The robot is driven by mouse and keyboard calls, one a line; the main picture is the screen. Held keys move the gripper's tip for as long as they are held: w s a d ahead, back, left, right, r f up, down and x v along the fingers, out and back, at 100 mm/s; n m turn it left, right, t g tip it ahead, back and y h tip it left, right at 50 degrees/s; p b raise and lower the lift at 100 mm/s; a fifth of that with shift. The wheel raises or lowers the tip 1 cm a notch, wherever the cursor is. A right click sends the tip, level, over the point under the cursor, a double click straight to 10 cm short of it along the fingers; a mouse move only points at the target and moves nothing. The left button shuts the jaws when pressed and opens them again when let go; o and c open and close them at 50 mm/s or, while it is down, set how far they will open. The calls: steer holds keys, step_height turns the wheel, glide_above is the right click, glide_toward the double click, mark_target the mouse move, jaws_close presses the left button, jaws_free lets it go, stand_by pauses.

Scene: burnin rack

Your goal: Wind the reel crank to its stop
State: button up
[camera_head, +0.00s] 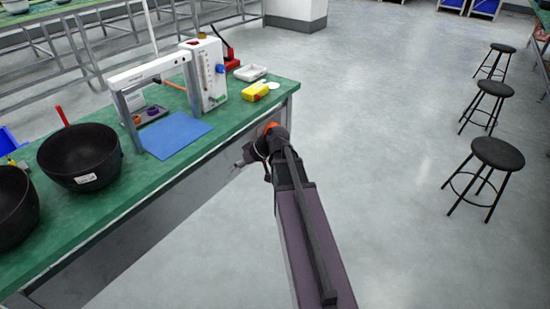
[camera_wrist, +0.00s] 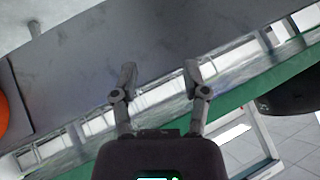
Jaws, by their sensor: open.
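I cannot make out a reel crank for certain. A red device with a dark angled lever (camera_head: 230,58) stands at the far end of the green bench (camera_head: 215,133), but it is too small to identify. A white upright unit (camera_head: 205,75) with a blue knob stands in front of it. My gripper (camera_head: 238,166) is off the bench's front edge, well short of both. In the wrist view my gripper (camera_wrist: 160,71) is open, with nothing between its fingers; the green bench edge (camera_wrist: 232,101) runs past it.
A grey frame (camera_head: 152,70) stands over a blue mat (camera_head: 175,135). Black bowls (camera_head: 80,158) sit at the left. A white tray (camera_head: 250,72) and a yellow item (camera_head: 255,92) lie near the bench's right end. Stools (camera_head: 497,153) stand right; the floor between is clear.

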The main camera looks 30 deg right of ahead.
steer(key=w+d+f+t+b, duration=0.1)
steer(key=d+f+t+b, duration=0.2)
steer(key=d+b, duration=0.5)
steer(key=d+f+t+b, duration=0.4)
steer(key=d+b, duration=0.4)
steer(key=d, duration=0.3)
steer(key=w+d+f+t+b, duration=0.1)
steer(key=d+f+t+b, duration=0.3)
steer(key=d+b, duration=0.4)
steer(key=shift+w+d+f+n, duration=0.4)
steer(key=shift+d+f, duration=0.35)
steer(key=shift+d, duration=0.35)
steer(key=shift+w, duration=0.1)
steer(key=x, duration=1.3)
steer(key=shift+w+a, duration=0.15)
steer(key=shift+w, duration=0.1)
jaws_close()
